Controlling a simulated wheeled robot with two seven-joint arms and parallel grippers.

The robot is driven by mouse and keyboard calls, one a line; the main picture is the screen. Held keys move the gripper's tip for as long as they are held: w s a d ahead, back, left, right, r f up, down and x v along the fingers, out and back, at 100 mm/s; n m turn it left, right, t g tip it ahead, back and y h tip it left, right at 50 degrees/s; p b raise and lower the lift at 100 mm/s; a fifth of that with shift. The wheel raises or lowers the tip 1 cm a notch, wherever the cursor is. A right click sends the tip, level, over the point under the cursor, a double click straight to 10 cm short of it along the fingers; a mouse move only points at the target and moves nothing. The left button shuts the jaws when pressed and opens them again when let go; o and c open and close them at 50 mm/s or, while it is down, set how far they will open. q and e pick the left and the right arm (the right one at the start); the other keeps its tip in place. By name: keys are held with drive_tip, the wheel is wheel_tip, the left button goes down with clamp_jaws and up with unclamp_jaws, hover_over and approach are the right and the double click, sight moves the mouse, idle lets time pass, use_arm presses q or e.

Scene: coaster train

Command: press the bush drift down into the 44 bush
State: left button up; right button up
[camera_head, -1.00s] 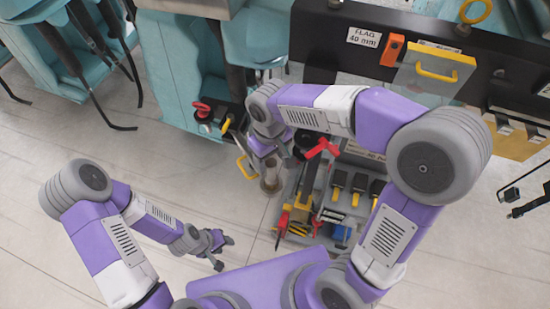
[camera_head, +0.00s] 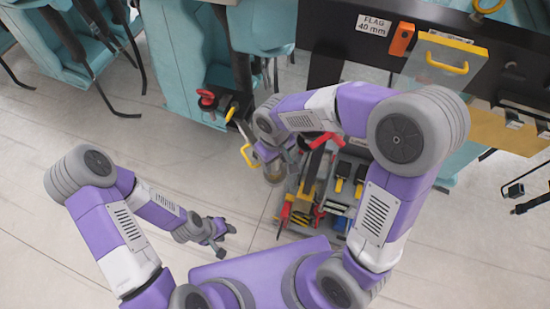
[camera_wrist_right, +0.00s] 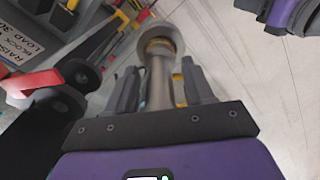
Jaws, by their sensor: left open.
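The bush drift, a grey metal shaft with a wide round end (camera_wrist_right: 160,45), stands between the fingers of my right gripper (camera_wrist_right: 160,90) in the right wrist view. The gripper looks shut on its shaft. In the head view the drift (camera_head: 275,172) shows below my right wrist, over the floor beside the tool cart; the right fingers are mostly hidden by the arm there. My left gripper (camera_head: 224,240) is open and empty, low over the floor at the left. I cannot make out the 44 bush in either view.
A grey tool cart (camera_head: 298,228) with yellow, red and black tools stands just right of the drift. Teal train parts (camera_head: 185,60) and a dark beam with a "FLAG 40 mm" label (camera_head: 373,24) lie beyond. Floor at left is clear.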

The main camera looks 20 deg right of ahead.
clamp_jaws()
drive_tip(key=shift+r+p, duration=0.45)
drive_tip(key=shift+r, duration=0.2)
idle(0.4)
